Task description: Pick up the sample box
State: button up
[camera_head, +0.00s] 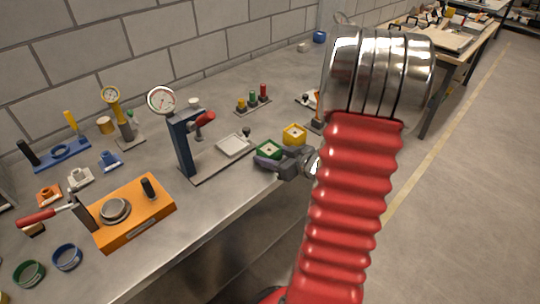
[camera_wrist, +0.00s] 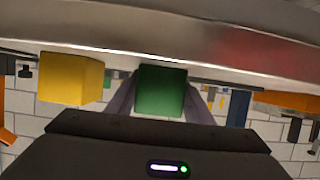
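My gripper (camera_head: 283,158) is at the green box, reaching in from the right at the bench edge. In the wrist view the green box (camera_wrist: 162,91) lies between my two grey fingers, one on each side. No clear gap shows there, but I cannot tell whether they press on it. The yellow box (camera_wrist: 71,79) is to the left, outside the fingers.
A blue press with a dial gauge (camera_head: 186,143) stands left of the boxes, its base plate close to the green one. An orange clamp fixture (camera_head: 134,212) is at front left. Small pegs (camera_head: 252,102) stand behind. The right floor is free.

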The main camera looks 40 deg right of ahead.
jog(key=c, duration=0.7)
jog(key=shift+o, duration=0.2)
notch_tip(320, 180, up, 10)
dwell(0.4)
dwell(0.5)
